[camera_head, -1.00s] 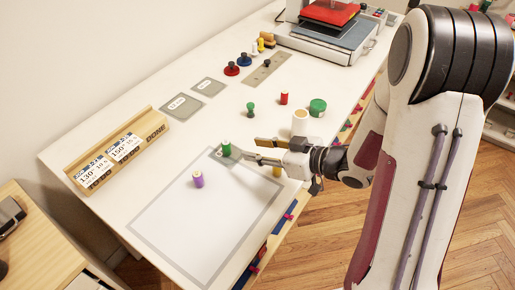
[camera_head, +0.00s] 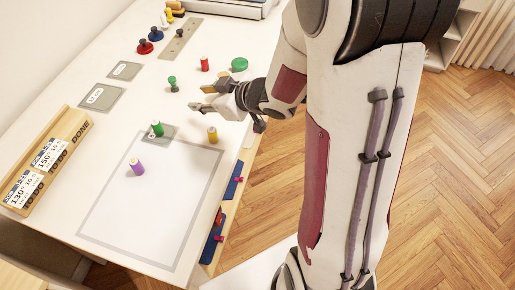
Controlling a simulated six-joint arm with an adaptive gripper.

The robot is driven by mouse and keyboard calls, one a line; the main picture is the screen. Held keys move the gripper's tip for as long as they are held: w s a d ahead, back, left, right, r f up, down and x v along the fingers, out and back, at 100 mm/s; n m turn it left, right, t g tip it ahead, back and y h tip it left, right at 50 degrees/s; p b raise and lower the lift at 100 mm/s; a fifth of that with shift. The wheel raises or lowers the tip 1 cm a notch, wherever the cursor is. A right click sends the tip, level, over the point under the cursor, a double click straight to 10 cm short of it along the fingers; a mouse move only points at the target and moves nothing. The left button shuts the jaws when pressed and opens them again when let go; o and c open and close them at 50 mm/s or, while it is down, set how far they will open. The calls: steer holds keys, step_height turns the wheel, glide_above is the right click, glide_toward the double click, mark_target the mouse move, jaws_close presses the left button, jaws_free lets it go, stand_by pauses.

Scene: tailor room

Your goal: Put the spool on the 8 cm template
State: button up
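A green spool (camera_head: 157,129) stands upright on a small grey square template (camera_head: 171,137) at the top edge of the white sheet. Other spools are purple (camera_head: 137,168), red (camera_head: 205,64) and yellow (camera_head: 212,135), all upright. Two more grey square templates, a far one (camera_head: 133,65) and a nearer one (camera_head: 112,101), lie flat and bare at the left. Their labels are too small to read surely. My gripper (camera_head: 203,98) is open and looks empty, above the table to the upper right of the green spool and apart from it.
A wooden rack (camera_head: 72,137) with cards stands at the left. A large grey-bordered white sheet (camera_head: 140,215) covers the near table. A green knobbed piece (camera_head: 173,84) and a round green object (camera_head: 239,64) stand near my gripper. Red and blue knobbed pieces stand farther back.

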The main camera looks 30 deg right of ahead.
steer(key=s+d+r+m+g+h, duration=0.1)
steer(key=s+d+r+m+h, duration=0.4)
steer(key=s+d+r+h, duration=0.3)
steer(key=s+a+r+m+g+y, duration=0.1)
steer(key=s+a+g, duration=0.1)
steer(key=s, duration=0.8)
steer(key=s+a+r+m+g+y, duration=0.1)
steer(key=s+a, duration=0.4)
steer(key=s, duration=0.5)
steer(key=shift+a+r+m+g+y, duration=0.3)
steer(key=shift+r+m+g+y, duration=0.1)
steer(key=shift+g+y, duration=0.15)
